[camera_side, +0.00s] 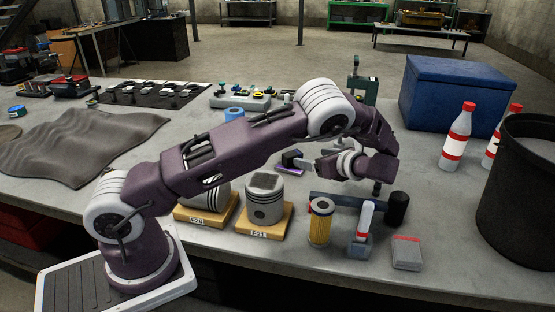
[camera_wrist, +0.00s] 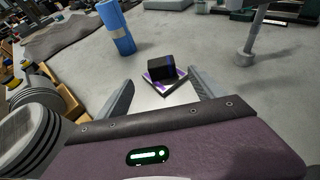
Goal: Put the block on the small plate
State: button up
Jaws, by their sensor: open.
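The small dark block (camera_wrist: 161,67) sits on the small purple-and-white plate (camera_wrist: 168,84) in the wrist view, with the plate's edges showing around its base. In the side view the block (camera_side: 291,158) also shows on top of the purple plate (camera_side: 289,171), left of my gripper (camera_side: 306,163). My gripper (camera_wrist: 162,77) is open in the wrist view. Its two fingers stand apart, one on each side of the plate's near part, and the block lies ahead between their tips. No finger visibly touches the block.
Two pistons on wooden boards (camera_side: 265,200) and a yellow filter (camera_side: 320,222) stand at the front. A blue cylinder (camera_wrist: 116,28) stands left of the plate in the wrist view. A blue box (camera_side: 455,95) and a black bucket (camera_side: 515,195) are at right. Bare table surrounds the plate.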

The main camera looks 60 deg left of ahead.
jog(key=s+d+r+n+h, duration=0.3)
jog(key=s+r+n+h, duration=0.15)
jog(key=s+r, duration=0.25)
jog(key=s+d+r+n+h, duration=0.4)
jog(key=s+r+n, duration=0.2)
jog(key=s+r, duration=0.2)
jog(key=s+d+r+n+t+h, duration=0.1)
jog(key=s+d+n+t+h, duration=0.1)
jog(key=s+d, duration=0.3)
jog(key=s+d+r+n+t+h, duration=0.2)
jog(key=s+d+n, duration=0.3)
jog(key=s, duration=0.8)
jog(key=shift+t+h, duration=0.45)
jog(key=shift+t, duration=0.35)
